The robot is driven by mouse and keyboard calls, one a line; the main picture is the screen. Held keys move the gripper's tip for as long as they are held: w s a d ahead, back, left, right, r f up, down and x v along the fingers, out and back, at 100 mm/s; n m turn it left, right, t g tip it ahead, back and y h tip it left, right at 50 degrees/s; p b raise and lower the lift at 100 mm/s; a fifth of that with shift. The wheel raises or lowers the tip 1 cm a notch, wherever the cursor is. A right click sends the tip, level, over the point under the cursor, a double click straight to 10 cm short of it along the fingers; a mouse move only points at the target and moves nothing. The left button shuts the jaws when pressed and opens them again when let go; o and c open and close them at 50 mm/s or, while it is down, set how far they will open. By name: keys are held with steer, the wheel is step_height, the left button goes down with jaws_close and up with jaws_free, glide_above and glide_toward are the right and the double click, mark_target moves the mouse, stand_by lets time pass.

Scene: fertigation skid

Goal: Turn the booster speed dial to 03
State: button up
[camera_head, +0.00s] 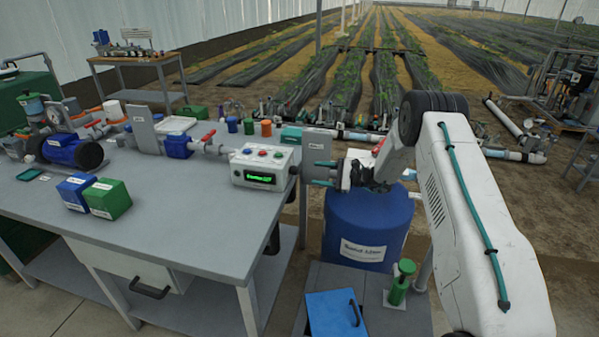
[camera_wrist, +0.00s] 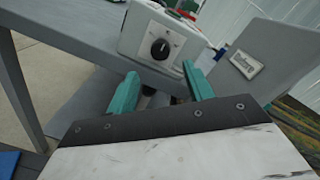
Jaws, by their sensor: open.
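The control box (camera_head: 265,167) is white with a green lit display (camera_head: 264,178) and several coloured buttons on top. It stands at the right end of the grey bench. The display text is too small to read surely. In the wrist view a black dial (camera_wrist: 160,48) with a pale pointer mark sits on the side face of the box (camera_wrist: 165,35). My gripper (camera_wrist: 160,88) has two teal fingers spread apart with nothing between them. It points at the dial from a short distance, not touching it. In the head view my gripper (camera_head: 325,173) is right of the box.
A grey plate with a label (camera_wrist: 246,64) stands right of the box in the wrist view, near my right finger. The grey bench (camera_head: 180,200) holds blue and green boxes (camera_head: 106,198), pumps and pipes. A blue barrel (camera_head: 366,225) stands below my arm.

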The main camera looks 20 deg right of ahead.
mark_target(297, 170)
steer(key=x, duration=0.7)
steer(key=shift+w+a+r, duration=0.15)
steer(key=shift+a+r, duration=0.05)
steer(key=shift+a, duration=0.2)
steer(key=c, duration=1)
